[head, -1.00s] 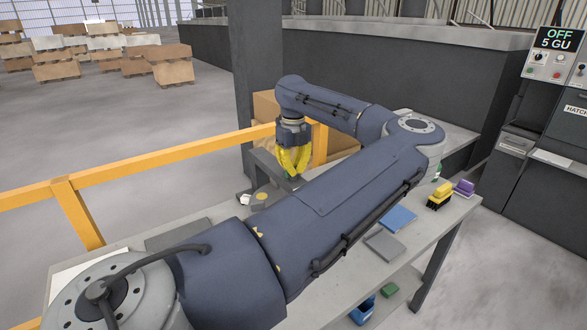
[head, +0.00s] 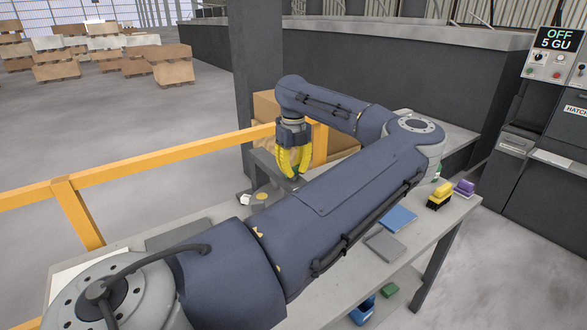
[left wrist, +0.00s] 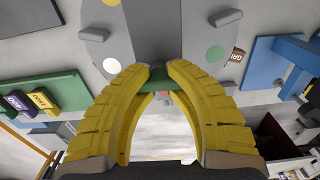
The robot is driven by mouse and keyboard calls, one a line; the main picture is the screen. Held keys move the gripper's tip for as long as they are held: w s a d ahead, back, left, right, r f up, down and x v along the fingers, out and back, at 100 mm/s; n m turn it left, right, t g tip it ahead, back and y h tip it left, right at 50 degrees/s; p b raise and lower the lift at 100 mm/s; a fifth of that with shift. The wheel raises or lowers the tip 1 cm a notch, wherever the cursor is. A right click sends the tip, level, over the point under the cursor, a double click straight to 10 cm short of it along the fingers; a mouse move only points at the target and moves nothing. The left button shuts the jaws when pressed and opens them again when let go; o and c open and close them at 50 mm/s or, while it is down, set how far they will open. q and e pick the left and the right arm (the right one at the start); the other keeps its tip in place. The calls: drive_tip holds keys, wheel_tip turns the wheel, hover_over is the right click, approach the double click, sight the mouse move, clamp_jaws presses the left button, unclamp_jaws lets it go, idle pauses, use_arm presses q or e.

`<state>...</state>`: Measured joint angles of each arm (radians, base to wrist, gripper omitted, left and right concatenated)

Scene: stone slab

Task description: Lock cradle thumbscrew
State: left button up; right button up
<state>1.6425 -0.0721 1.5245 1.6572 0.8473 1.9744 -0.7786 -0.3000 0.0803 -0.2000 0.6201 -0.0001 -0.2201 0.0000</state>
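My left gripper (head: 293,165), with yellow fingers, points down at the far part of the bench. In the left wrist view its fingertips (left wrist: 160,72) are close together, with a green piece (left wrist: 156,82) between them that looks like the thumbscrew. The fingers appear to touch it on both sides; its far side is hidden. Beyond it is a grey rounded plate (left wrist: 100,45) with white, yellow and green dots, apparently part of the cradle. In the head view, only a little of the cradle area shows beside the gripper. My right gripper is not in view.
My left arm crosses the bench (head: 330,285) and hides much of it. A blue pad (head: 398,218), a grey pad (head: 384,245), a yellow-topped block (head: 440,196) and a purple block (head: 464,188) lie to the right. A yellow rail (head: 150,174) runs behind.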

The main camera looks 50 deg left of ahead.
use_arm(q)
drive_tip(key=shift+o, duration=1.3)
drive_tip(key=shift+f, duration=0.1)
drive_tip(key=o, duration=0.4)
wheel_tip(320, 180, up, 12)
drive_tip(key=shift+r, duration=0.1)
drive_tip(key=shift+f, duration=6.05)
